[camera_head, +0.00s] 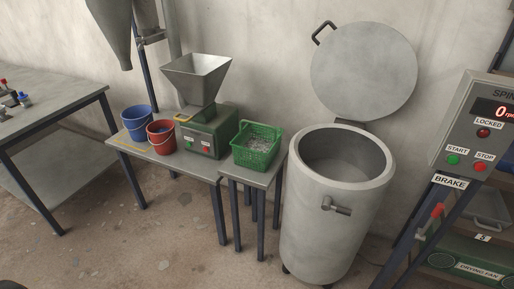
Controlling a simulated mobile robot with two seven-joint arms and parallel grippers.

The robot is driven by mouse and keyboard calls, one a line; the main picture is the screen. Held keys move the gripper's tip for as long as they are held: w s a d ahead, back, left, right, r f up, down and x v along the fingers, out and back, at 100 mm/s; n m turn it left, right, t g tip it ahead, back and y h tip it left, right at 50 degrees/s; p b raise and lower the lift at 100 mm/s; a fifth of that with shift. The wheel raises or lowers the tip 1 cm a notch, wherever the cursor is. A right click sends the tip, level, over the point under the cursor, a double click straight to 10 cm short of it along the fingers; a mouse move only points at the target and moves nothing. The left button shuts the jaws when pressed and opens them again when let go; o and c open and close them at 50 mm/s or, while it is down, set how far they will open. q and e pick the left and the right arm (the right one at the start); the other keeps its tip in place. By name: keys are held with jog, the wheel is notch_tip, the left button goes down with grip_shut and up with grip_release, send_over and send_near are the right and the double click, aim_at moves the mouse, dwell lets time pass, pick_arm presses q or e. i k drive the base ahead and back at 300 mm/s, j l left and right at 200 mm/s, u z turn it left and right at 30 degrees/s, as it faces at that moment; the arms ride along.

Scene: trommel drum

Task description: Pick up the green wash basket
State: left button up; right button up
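The green wash basket (257,146) stands upright on a small grey stand (250,176) in the middle of the head view. It is a slotted basket with small pale pieces inside, too fine to make out. Neither of my grippers shows clearly in this view. A small dark shape at the bottom left corner is too cut off to identify.
A grey drum (330,235) with its lid (364,72) raised stands close right of the basket. A green hopper machine (210,133), a red bucket (161,137) and a blue bucket (138,121) stand left. A control panel (476,130) is at right. Floor in front is clear.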

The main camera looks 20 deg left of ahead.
aim_at(256, 146)
jog(key=i+j+z, duration=0.2)
jog(key=j, duration=0.2)
jog(key=i+j+z, duration=0.15)
jog(key=j, duration=0.2)
jog(key=j+z, duration=0.2)
jog(key=j, duration=0.25)
jog(key=i+j+z, duration=0.2)
jog(key=j, duration=0.2)
jog(key=k, duration=0.05)
